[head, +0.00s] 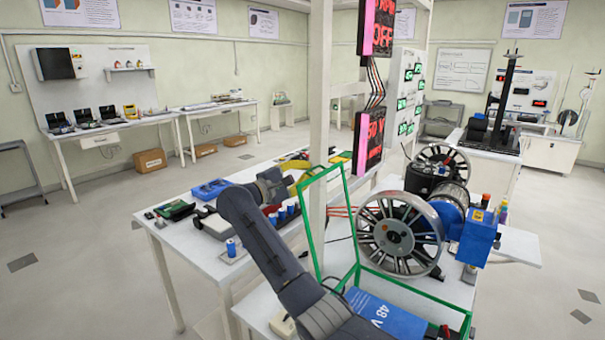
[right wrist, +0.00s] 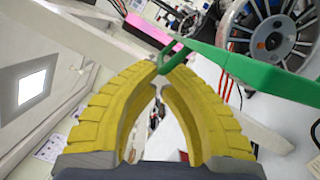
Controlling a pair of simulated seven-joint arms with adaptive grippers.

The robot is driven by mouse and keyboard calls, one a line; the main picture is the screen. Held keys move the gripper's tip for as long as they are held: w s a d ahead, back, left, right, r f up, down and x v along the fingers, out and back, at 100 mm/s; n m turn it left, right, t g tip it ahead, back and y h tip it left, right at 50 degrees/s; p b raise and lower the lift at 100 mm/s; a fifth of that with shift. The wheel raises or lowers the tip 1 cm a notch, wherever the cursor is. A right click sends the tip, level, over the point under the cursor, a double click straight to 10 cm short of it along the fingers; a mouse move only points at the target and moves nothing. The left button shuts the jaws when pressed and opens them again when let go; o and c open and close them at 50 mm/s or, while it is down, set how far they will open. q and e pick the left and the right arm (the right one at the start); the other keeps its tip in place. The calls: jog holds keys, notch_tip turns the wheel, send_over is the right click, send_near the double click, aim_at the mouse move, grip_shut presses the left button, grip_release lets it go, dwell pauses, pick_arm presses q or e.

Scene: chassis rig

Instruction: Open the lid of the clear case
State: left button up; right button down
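The clear case has green edges and stands at the bottom of the head view. Its lid (head: 351,215) is a clear pane in a green frame, raised to nearly upright above the case's left side. The case's base (head: 418,292) holds a blue block marked 48 V (head: 385,316). My right gripper (head: 303,176) is at the lid's upper edge. In the right wrist view its yellow fingertips (right wrist: 165,72) come together on a small green loop at the end of the lid's green edge (right wrist: 255,75). My left gripper is not in view.
A large spoked wheel and motor assembly (head: 400,237) stands close behind the case. A white post (head: 319,110) rises beside the lid. The white bench (head: 190,240) to the left carries a blue tray (head: 210,188) and small parts.

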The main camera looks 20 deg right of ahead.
aim_at(322, 179)
jog(key=shift+s+d+r+m, duration=0.35)
jog(key=shift+s+d, duration=0.25)
jog(key=shift+s, duration=0.2)
jog(key=shift+s+d+r+m, duration=0.3)
jog(key=shift+s+d, duration=0.3)
jog(key=shift+s, duration=0.15)
jog(key=shift+s+d+r+m, duration=0.35)
jog(key=shift+s+d, duration=0.25)
jog(key=shift+s, duration=0.2)
jog(key=shift+w+f, duration=0.1)
